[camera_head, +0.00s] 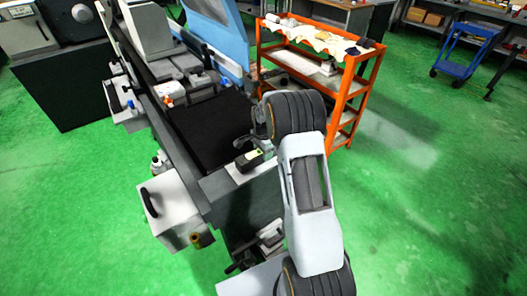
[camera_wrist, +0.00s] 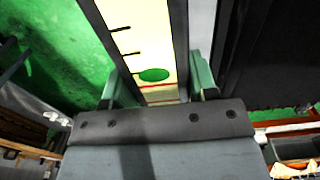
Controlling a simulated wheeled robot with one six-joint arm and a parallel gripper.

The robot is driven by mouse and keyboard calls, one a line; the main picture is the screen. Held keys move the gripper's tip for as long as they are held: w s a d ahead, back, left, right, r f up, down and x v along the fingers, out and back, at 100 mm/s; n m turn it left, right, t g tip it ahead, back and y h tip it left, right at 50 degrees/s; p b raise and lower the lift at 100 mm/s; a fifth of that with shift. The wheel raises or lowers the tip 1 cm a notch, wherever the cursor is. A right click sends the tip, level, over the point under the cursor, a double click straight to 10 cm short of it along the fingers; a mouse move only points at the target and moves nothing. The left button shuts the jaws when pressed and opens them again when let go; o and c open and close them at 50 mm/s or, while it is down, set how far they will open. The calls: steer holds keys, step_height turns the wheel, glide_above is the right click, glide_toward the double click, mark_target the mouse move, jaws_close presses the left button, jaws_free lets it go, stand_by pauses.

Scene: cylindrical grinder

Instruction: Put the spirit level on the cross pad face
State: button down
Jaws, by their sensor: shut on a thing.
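My gripper (camera_wrist: 157,82) is shut on the spirit level (camera_wrist: 150,35), with one finger at each side of it. The level has dark sides and a cream face with black marks, a red line and a green oval. In the head view the level (camera_head: 251,160) is a small dark block with a yellow-green patch, just below my gripper (camera_head: 244,144). A pale flat face (camera_head: 243,175), which looks like the cross pad, lies under and around it at the machine's near end. I cannot tell whether the level touches it. My gripper partly hides the level's near end.
The grinder's black bed cover (camera_head: 208,128) lies behind the pale face. A grey box with a handle (camera_head: 173,208) stands at the left. An orange shelf cart (camera_head: 335,80) with cloth and small items stands close behind my arm. Green floor is open at the right.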

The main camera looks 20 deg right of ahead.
steer(key=shift+f, duration=0.1)
stand_by(0.3)
steer(key=shift+c, duration=2)
jaws_free()
step_height(320, 180, up, 11)
steer(key=shift+r+b, duration=0.15)
steer(key=shift+b, duration=0.75)
steer(key=s+a+r+n+t, duration=0.1)
steer(key=s+a+r+n, duration=0.35)
steer(key=s, duration=0.25)
steer(key=s+a+r+n+t, duration=0.2)
steer(key=s+a+r+n, duration=0.15)
steer(key=s+r, duration=0.2)
steer(key=s+a+f+n+t, duration=0.1)
steer(key=s+a+f+n, duration=0.1)
steer(key=s+n, duration=0.5)
steer(key=shift+s+a+n+t, duration=0.35)
steer(key=shift+s+a, duration=0.2)
steer(key=shift+s, duration=2.1)
